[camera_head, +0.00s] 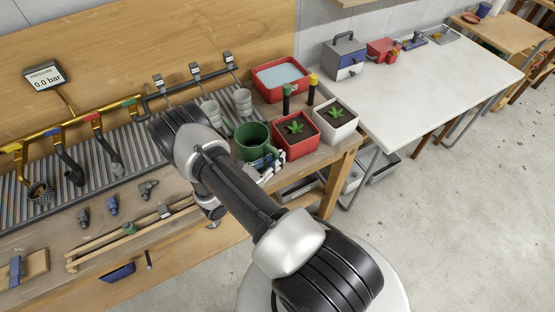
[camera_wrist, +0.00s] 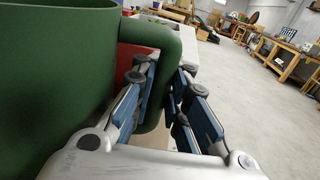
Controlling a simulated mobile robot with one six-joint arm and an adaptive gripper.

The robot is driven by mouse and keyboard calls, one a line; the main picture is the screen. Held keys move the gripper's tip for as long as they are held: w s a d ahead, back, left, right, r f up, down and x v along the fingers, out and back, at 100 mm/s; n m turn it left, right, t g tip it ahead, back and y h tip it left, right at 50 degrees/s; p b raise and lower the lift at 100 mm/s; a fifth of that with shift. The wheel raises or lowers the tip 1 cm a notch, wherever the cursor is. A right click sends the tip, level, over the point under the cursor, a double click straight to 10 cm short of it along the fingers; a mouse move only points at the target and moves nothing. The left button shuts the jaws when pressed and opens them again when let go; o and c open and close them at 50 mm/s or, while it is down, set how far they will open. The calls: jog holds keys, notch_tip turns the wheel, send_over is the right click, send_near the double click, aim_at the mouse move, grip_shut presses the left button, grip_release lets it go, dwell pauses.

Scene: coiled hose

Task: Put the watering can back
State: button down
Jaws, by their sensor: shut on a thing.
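The green watering can (camera_head: 251,138) is near the right end of the workbench, left of the red planter; its open top shows. In the wrist view the can's body (camera_wrist: 55,85) fills the left side, and its green handle (camera_wrist: 165,45) curves down between my fingers. My gripper (camera_wrist: 167,80) has its blue-padded fingers on either side of the handle and is shut on it. In the head view my gripper (camera_head: 268,164) is partly hidden at the can's lower right. I cannot tell whether the can's base touches the bench.
A red planter (camera_head: 297,147) and white planter (camera_head: 335,133) stand close right of the can. A red water tub (camera_head: 258,88), two bottles and stacked grey pots (camera_head: 242,102) are behind. Pipes and fittings fill the bench's left. A white table (camera_head: 430,95) stands right, with open floor before it.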

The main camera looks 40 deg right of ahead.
jog(key=shift+r, duration=0.1)
jog(key=shift+f, duration=0.2)
jog(key=c, duration=1.6)
grip_release()
jog(key=shift+o, duration=0.2)
jog(key=shift+r, duration=0.15)
